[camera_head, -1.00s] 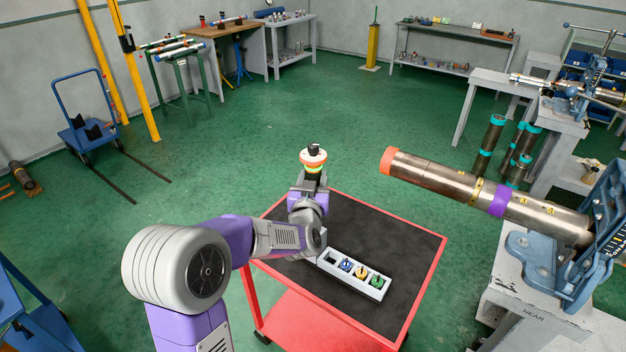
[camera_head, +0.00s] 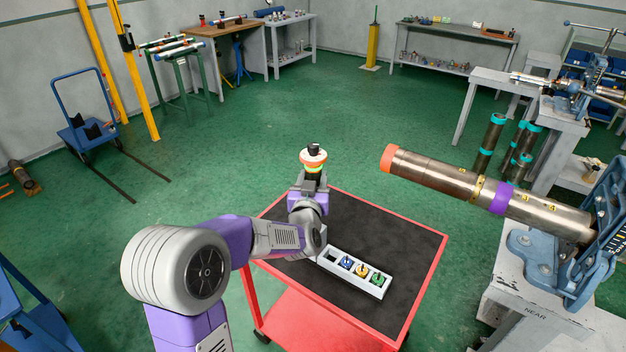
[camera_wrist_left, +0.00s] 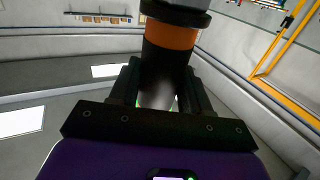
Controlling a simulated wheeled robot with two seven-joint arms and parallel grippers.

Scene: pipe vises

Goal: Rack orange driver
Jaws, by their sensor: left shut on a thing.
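The orange driver (camera_head: 313,158) is held up above the far left side of the red cart. It has an orange-and-white top with a dark tip and a dark lower part. My left gripper (camera_head: 313,174) is shut on it. In the left wrist view, the driver's orange band (camera_wrist_left: 172,34) and black body stand between my fingers (camera_wrist_left: 160,85). The white rack (camera_head: 374,289) lies on the cart's dark top, nearer than the gripper. It holds blue, yellow and green drivers, and its left slot (camera_head: 332,256) looks empty. My right gripper is not in view.
The red cart's dark mat (camera_head: 400,235) is mostly bare. A long pipe (camera_head: 440,180) with an orange end juts from a blue vise (camera_head: 570,255) on the right, towards the cart. Green floor is open behind the cart.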

